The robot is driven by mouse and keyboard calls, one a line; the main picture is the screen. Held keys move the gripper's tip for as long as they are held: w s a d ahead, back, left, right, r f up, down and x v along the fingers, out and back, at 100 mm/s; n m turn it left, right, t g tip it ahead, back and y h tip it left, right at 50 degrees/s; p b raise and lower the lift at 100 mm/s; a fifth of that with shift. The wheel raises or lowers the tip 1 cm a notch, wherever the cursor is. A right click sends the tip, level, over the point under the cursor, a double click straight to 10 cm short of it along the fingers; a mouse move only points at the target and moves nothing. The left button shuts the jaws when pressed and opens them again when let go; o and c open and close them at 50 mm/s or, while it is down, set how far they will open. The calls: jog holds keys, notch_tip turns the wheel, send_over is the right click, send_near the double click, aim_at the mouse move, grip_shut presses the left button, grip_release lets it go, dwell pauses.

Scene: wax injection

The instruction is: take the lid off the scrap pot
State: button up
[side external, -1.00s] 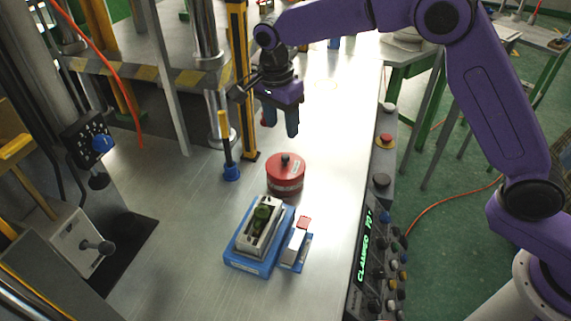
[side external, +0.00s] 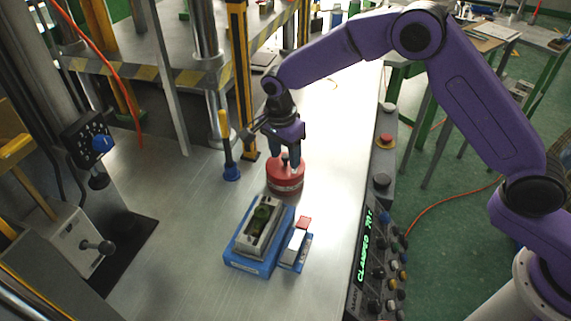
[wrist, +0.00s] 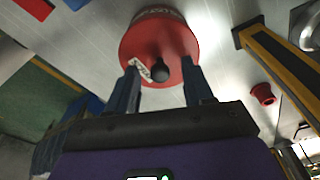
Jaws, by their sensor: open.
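The scrap pot (side external: 285,188) is a round red pot standing on the metal table in the side view. Its red lid (side external: 296,169) is on top and has a black knob. In the wrist view the lid (wrist: 178,35) fills the upper middle, with the knob (wrist: 160,72) near its lower edge and a white label beside it. My gripper (side external: 288,160) is open just above the lid, fingers pointing down. In the wrist view my gripper's fingers (wrist: 160,78) stand apart on either side of the knob. Whether they touch it I cannot tell.
A blue fixture (side external: 250,262) with a metal mould stands in front of the pot, with a small blue holder (side external: 295,255) beside it. A control panel (side external: 375,255) lines the right edge.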

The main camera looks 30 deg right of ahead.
grip_shut()
jog(key=shift+r, duration=0.15)
